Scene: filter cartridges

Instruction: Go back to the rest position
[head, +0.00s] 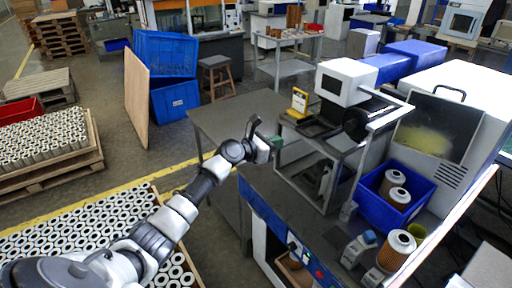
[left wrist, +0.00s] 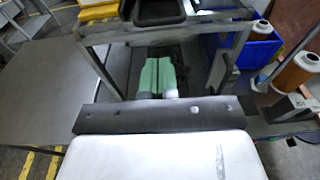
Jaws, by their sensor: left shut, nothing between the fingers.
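My left arm reaches in from the lower left in the head view. Its gripper (head: 277,143) is over the grey bench near the metal stand, shut and empty. In the left wrist view its green fingers (left wrist: 158,77) are together with nothing between them. My right gripper is not in view. A blue bin (head: 366,205) on the right of the bench holds filter cartridges (head: 397,197). Another cartridge (head: 396,250) stands in front of the bin.
A metal stand (head: 345,150) carrying a white device (head: 347,82) is just right of my left gripper. A pallet box of many cartridges (head: 75,235) is at lower left. A grey table (head: 235,115) is behind the gripper. Blue crates (head: 165,55) stand farther back.

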